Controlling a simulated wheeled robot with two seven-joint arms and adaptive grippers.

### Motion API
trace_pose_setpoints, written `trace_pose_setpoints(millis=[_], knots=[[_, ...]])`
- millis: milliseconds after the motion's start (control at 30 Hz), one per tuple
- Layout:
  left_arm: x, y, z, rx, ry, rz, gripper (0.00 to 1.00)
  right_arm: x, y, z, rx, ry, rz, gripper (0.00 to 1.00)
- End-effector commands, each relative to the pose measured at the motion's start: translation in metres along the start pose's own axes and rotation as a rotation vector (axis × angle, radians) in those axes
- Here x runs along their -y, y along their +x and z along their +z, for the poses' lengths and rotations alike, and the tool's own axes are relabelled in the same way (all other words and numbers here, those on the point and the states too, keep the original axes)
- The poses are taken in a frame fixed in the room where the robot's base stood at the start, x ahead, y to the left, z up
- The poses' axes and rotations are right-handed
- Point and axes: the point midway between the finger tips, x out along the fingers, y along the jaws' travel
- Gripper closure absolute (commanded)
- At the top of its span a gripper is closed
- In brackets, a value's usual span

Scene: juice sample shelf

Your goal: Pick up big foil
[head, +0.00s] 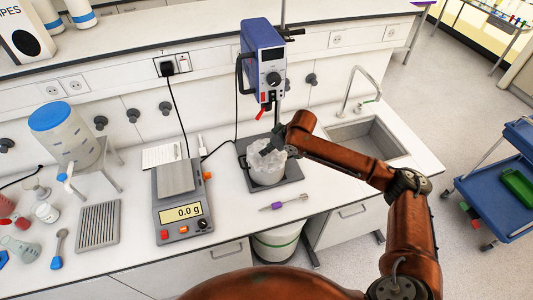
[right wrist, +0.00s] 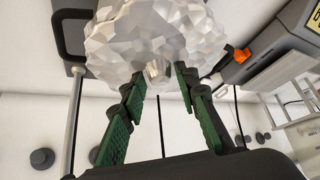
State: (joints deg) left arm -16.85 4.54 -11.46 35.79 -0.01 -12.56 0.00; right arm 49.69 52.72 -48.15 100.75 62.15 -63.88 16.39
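In the right wrist view, the foil (right wrist: 155,35) fills the top middle as a large faceted lump. My right gripper (right wrist: 159,76) has its two green-padded fingers spread apart, with the tips at the lower part of the foil. Whether the pads touch it I cannot tell. In the head view, my right gripper (head: 273,146) is over the top of the foil, and its fingers are hard to make out. My left gripper is not in view.
The blue stirrer (head: 263,60) stands right behind the foil. A scale (head: 181,205) reading 0.0 g is to the left, and a purple-handled tool (head: 285,203) lies in front. A sink (head: 365,138) is to the right. A white bucket (head: 277,245) is below the counter.

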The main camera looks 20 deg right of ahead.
Motion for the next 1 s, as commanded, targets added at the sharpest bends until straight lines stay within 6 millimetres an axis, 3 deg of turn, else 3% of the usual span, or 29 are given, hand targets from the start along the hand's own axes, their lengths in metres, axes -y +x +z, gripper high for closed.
trace_pose_setpoints(millis=[367,767,1000], knots=[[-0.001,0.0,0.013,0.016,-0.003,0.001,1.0,0.0,0.0,0.0,0.0,0.0,0.0,0.99],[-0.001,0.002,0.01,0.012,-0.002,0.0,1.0,-0.001,-0.006,-0.004,-0.002,0.0,0.001,0.99],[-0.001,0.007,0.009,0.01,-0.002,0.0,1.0,0.004,-0.037,-0.017,-0.002,-0.003,0.001,0.99]])
